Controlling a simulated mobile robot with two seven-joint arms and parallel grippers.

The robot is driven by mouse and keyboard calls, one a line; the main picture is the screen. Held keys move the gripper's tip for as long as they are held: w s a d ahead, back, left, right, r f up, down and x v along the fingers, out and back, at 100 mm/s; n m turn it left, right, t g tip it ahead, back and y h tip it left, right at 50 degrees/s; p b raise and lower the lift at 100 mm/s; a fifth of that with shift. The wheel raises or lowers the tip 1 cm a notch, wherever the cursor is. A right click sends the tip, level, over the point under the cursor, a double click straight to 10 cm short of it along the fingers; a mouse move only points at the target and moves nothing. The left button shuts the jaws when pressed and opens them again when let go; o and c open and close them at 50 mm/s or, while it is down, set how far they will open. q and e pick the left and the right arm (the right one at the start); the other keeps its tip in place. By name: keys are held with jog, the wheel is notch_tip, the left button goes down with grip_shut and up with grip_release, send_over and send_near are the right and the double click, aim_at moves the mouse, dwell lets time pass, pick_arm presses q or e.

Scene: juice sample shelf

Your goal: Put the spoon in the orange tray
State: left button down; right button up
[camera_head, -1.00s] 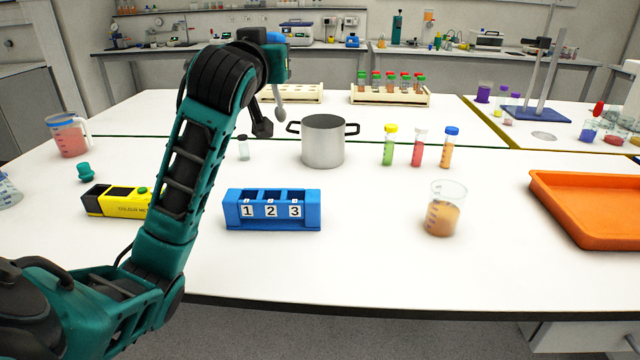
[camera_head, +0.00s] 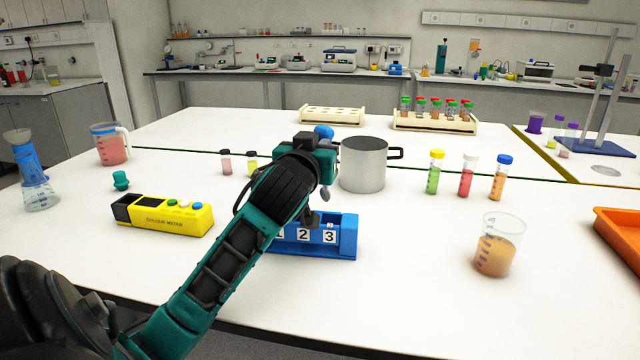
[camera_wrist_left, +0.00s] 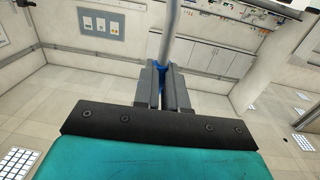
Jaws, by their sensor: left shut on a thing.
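The orange tray (camera_head: 618,232) is at the right edge of the head view, mostly cut off by the frame; the part I see is empty. My left gripper (camera_head: 322,150) is above the table in front of the pot, partly hidden behind my own wrist. It is shut on the spoon (camera_head: 326,193), whose grey end hangs below it, near the blue rack. In the left wrist view the spoon's grey handle (camera_wrist_left: 171,35) rises from between the closed fingers (camera_wrist_left: 163,85), with some blue at the grip. My right gripper is out of view.
The pot (camera_head: 364,168) is behind the gripper and the blue numbered rack (camera_head: 345,238) below it. Capped vials (camera_head: 466,177) and a beaker of orange liquid (camera_head: 498,248) stand between the gripper and the tray. A yellow colour meter (camera_head: 180,220) lies left.

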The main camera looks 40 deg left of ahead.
pick_arm(q)
jog(key=shift+f+b, duration=0.75)
jog(key=shift+f, duration=2.15)
jog(key=c, duration=1.2)
grip_release()
